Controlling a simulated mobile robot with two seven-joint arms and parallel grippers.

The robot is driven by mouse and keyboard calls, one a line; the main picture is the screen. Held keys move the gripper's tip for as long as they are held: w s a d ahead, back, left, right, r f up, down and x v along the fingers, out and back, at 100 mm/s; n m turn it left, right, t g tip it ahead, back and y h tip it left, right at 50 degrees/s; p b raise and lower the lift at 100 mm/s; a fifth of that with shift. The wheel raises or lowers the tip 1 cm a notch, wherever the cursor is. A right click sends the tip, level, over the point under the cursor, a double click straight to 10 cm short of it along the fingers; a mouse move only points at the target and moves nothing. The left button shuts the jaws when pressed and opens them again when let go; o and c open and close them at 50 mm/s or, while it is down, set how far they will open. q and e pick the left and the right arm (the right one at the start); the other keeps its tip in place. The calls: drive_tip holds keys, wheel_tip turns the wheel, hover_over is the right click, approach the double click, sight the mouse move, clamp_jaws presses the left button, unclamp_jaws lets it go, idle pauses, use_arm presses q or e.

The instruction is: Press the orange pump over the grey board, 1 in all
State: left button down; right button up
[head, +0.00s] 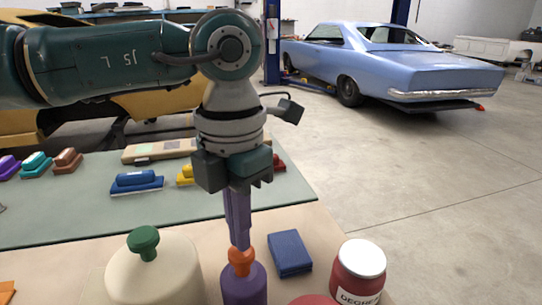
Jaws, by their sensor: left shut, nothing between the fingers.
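A purple bottle (243,287) with an orange pump (241,263) on top stands at the near edge of the picture, its lower part cut off. My left gripper (240,246) points straight down with its fingers shut and empty. Its tips are right at the top of the orange pump and hide part of it; I cannot tell whether they touch or are just above. A grey-green mat (295,198) lies on the table behind the bottle; I cannot make out another grey board. My right gripper is not in view.
A cream container (165,275) with a green pump (144,242) stands left of the bottle. A blue block (290,253) and a red jar (359,272) with a white lid are to the right. Several coloured blocks (136,182) lie on the mat. Cars stand behind.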

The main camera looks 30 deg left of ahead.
use_arm(q)
drive_tip(key=shift+f+b, duration=1.05)
drive_tip(key=shift+f, duration=0.25)
drive_tip(key=shift+r, duration=0.1)
drive_tip(key=shift+r+p, duration=1.35)
drive_tip(key=shift+r, duration=0.3)
wheel_tip(320, 180, up, 6)
drive_tip(key=p, duration=0.4)
